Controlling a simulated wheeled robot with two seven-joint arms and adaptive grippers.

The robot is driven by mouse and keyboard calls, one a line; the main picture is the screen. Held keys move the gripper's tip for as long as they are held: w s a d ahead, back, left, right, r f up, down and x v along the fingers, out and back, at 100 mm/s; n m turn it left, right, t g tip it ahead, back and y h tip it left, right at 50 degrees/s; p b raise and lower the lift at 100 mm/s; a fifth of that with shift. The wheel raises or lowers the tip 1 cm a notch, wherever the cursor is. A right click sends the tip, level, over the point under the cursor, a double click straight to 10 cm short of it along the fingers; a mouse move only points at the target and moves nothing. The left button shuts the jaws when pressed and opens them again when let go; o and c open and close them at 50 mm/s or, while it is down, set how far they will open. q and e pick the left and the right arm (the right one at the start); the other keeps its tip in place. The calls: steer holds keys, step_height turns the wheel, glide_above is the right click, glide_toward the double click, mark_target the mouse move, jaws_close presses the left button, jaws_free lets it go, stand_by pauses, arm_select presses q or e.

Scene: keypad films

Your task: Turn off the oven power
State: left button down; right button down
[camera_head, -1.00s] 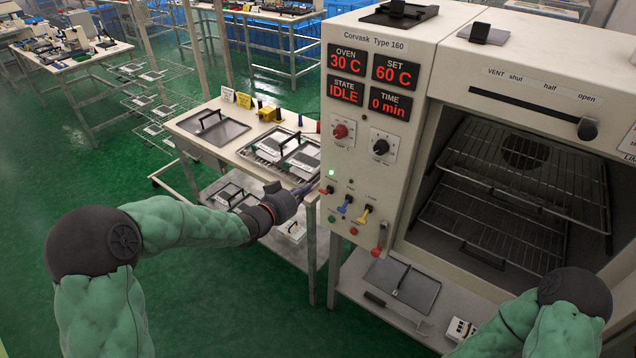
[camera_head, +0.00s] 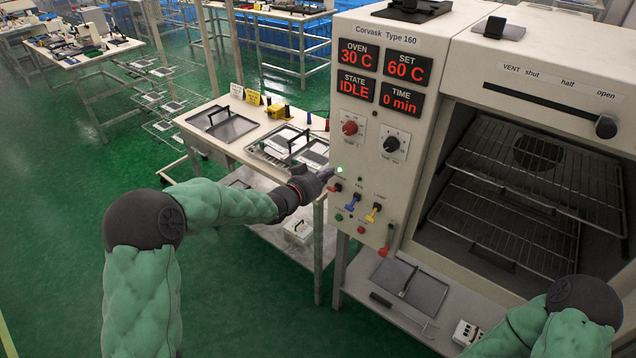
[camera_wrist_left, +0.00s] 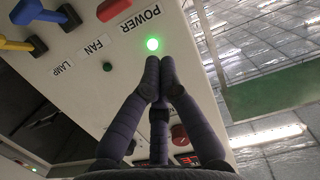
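The oven (camera_head: 440,62) stands at right, its displays lit with 30 C, 60 C, IDLE and 0 min. On its front panel, the green power light (camera_head: 339,170) is lit. Below it is the red power switch (camera_head: 334,188); both also show in the left wrist view, the light (camera_wrist_left: 152,44) under the POWER label and the red switch (camera_wrist_left: 112,8) at the top edge. My left gripper (camera_head: 327,174) is just in front of the panel by the light. In the left wrist view its fingertips (camera_wrist_left: 160,64) are together with nothing seen between them. My right gripper is out of view.
Blue (camera_head: 353,202) and yellow (camera_head: 373,213) switches sit beside the red one, with a red-handled lever (camera_head: 386,240) lower right. A bench (camera_head: 190,122) with trays stands left of the oven. The oven chamber with wire racks (camera_head: 510,180) is visible.

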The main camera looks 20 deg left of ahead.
mark_target(334, 189)
arm_select(q)
steer(key=x, duration=0.2)
steer(key=shift+w+d+f+b, duration=0.1)
steer(key=shift+w+f+b, duration=0.2)
steer(key=shift+w+f, duration=0.05)
steer(key=shift+s+a+f+b, duration=0.15)
steer(key=shift+s+f+b, duration=0.15)
steer(key=shift+f, duration=0.2)
steer(key=shift+s+a+f+b, duration=0.15)
steer(key=shift+s+f, duration=0.25)
steer(key=shift+f, duration=0.05)
steer(key=shift+s+f, duration=0.35)
steer(key=shift+f, duration=0.15)
steer(key=shift+a, duration=0.1)
